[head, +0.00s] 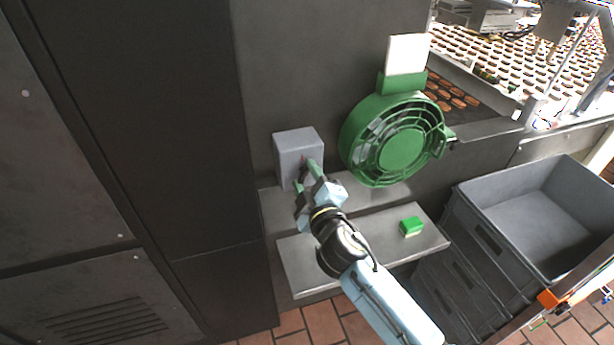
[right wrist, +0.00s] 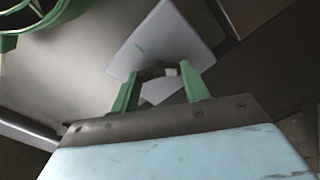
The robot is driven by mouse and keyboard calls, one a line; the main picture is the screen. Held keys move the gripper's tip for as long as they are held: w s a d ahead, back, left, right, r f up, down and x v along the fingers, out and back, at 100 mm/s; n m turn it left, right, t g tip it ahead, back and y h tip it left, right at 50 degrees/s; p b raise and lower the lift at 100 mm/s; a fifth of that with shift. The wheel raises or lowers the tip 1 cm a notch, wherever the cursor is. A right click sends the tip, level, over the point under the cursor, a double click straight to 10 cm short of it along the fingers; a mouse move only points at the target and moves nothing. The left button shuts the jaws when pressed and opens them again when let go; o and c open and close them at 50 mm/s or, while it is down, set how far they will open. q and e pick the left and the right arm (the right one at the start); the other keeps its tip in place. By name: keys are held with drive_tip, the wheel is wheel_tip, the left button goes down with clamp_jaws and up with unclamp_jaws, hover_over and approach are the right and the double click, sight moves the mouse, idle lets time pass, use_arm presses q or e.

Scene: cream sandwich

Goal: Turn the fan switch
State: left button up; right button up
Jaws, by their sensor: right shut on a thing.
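The fan switch is a grey box (head: 297,149) fixed on the dark wall, left of the green fan (head: 401,150). My right gripper (head: 306,178) is at the front of the box, with its green fingers on the box's lower front. In the right wrist view the box (right wrist: 172,40) lies beyond the fingertips, and my right gripper (right wrist: 164,72) is shut on the switch knob (right wrist: 171,71), a small piece mostly hidden between the fingers. Part of the fan (right wrist: 45,18) shows at the upper left there. My left gripper is in neither view.
A grey shelf (head: 345,257) below the switch holds a small green block (head: 411,226). Grey crates (head: 480,225) stand at the right. A conveyor (head: 500,65) with rows of brown biscuits runs behind at the upper right. A dark cabinet (head: 150,120) is on the left.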

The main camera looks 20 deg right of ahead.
drive_tip(key=n+p, duration=0.1)
drive_tip(key=n, duration=0.5)
drive_tip(key=shift+n, duration=0.3)
idle(0.4)
drive_tip(key=o, duration=1)
drive_tip(key=s, duration=0.4)
drive_tip(key=s+b, duration=0.1)
drive_tip(key=s, duration=0.8)
drive_tip(key=shift+s+d+b, duration=0.25)
drive_tip(key=shift+b, duration=0.15)
